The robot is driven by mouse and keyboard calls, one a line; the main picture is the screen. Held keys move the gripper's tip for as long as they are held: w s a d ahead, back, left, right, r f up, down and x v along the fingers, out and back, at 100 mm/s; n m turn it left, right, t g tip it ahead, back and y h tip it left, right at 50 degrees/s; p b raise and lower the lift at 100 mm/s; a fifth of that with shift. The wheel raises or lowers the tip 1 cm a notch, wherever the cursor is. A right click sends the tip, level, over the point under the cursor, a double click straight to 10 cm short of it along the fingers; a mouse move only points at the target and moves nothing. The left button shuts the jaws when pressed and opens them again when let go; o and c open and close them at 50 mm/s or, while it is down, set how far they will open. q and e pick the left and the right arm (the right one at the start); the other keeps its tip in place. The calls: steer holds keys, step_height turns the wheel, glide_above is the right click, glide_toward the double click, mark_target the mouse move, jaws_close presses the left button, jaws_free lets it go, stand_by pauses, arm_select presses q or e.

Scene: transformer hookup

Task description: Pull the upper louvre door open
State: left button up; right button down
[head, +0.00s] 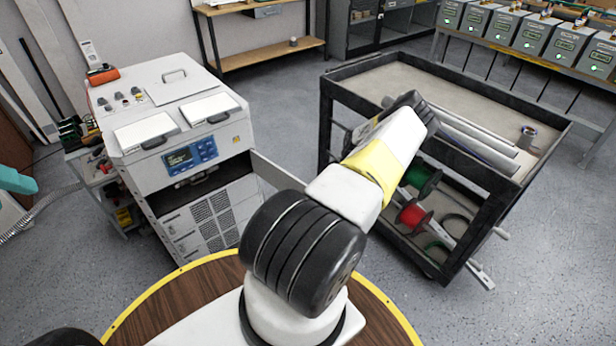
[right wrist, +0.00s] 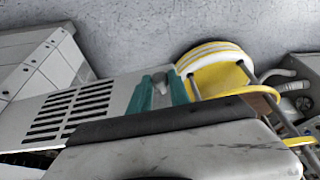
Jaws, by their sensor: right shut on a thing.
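The upper louvre door (head: 280,178) stands swung out to the right from the white cabinet (head: 140,95), seen nearly edge-on from above in the head view. A dark opening shows where it leaves the front. In the right wrist view, the slotted face of the door (right wrist: 75,108) is visible. My right gripper (right wrist: 160,88) has its teal fingers around the small grey knob (right wrist: 160,80) on this door, shut on it. In the head view my right arm hides that gripper and the door's far end.
A black cart (head: 335,95) stands to the right, with pipes (head: 470,135) on top and green and red spools (head: 412,214) below. The lower louvred front (head: 212,212) of the cabinet is closed. Clear grey floor (head: 275,110) lies between cabinet and cart. A shelf unit (head: 265,60) stands behind.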

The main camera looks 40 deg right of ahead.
steer(key=c, duration=1.2)
jaws_free()
steer(key=shift+c, duration=0.2)
steer(key=v, duration=0.7)
steer(key=shift+r, duration=0.3)
steer(key=shift+d, duration=0.15)
